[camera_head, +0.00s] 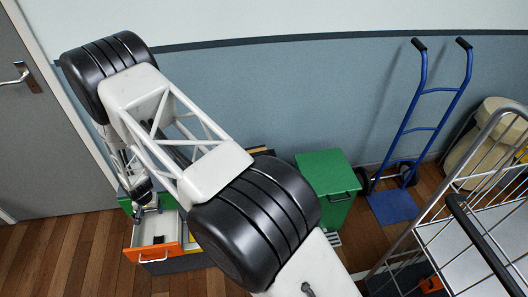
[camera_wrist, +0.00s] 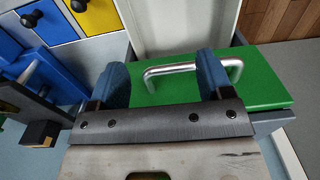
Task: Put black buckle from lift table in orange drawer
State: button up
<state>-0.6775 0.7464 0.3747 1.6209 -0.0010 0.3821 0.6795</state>
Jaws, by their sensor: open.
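The orange drawer (camera_head: 169,250) is pulled open at lower left in the head view, with a metal handle on its front. A small dark thing (camera_head: 158,240) lies inside it; I cannot tell if it is the black buckle. I cannot make out the buckle elsewhere, nor identify the lift table. My gripper (camera_head: 149,210) is above the back of the open drawer. In the wrist view my gripper (camera_wrist: 163,72) is open, its two blue fingers at either side of a silver handle (camera_wrist: 160,70) on a green drawer front (camera_wrist: 255,90). I see nothing held.
A green lidded bin (camera_head: 325,170), a blue hand truck (camera_head: 395,205) and a wire cart (camera_head: 430,235) stand to the right. The wrist view shows a yellow drawer (camera_wrist: 98,18) with a black knob and a small black-and-tan block (camera_wrist: 38,134). A grey door is at left.

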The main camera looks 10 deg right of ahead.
jog(key=d+r, duration=0.8)
jog(key=r, duration=0.4)
jog(key=w+d+r+t, duration=0.1)
jog(key=d+r, duration=0.6)
jog(key=r, duration=0.5)
jog(key=d+r, duration=0.8)
jog(key=r, duration=0.4)
jog(key=s+d+r, duration=0.9)
jog(key=d+r, duration=0.5)
jog(key=s+d+r, duration=0.3)
jog(key=s+d, duration=0.2)
jog(key=s, duration=0.4)
jog(key=s+d+r+t, duration=0.1)
jog(key=s+d+r, duration=0.2)
jog(key=s+d, duration=0.3)
jog(key=s+d+r, duration=0.3)
jog(key=s+d, duration=0.2)
jog(key=s, duration=0.8)
jog(key=shift+s+d+r, duration=0.2)
jog(key=shift+r, duration=0.15)
